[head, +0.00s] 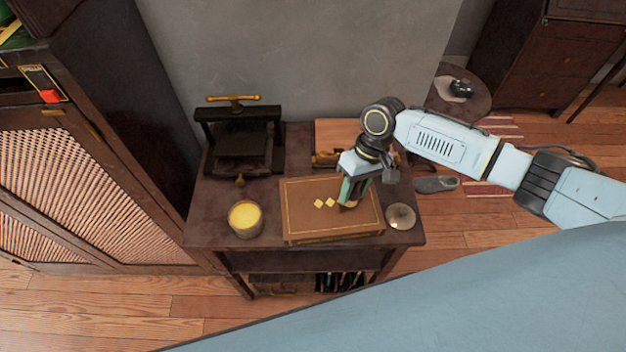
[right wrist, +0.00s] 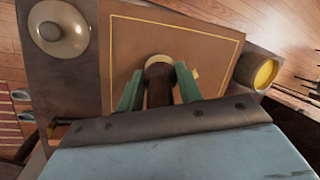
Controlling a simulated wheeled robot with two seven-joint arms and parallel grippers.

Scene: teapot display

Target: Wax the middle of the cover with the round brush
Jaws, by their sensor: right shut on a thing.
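The brown book cover (head: 300,215) with a gilt border lies flat on the small dark table and also fills the middle of the right wrist view (right wrist: 200,40). Small gold diamonds (head: 330,203) mark its middle. My right gripper (head: 347,200) is over the right part of the cover. In the right wrist view its green fingers (right wrist: 158,85) are shut on the dark handle of the round brush (right wrist: 158,92). The brush's pale round end points down at the cover; I cannot tell whether it touches. My left gripper is not in view.
An open tin of yellow wax (head: 245,218) stands left of the book. A round lid (head: 401,216) with a knob lies to its right. A dark press (head: 240,140) with a brass handle stands at the back left. A wooden board (head: 335,133) is behind the book.

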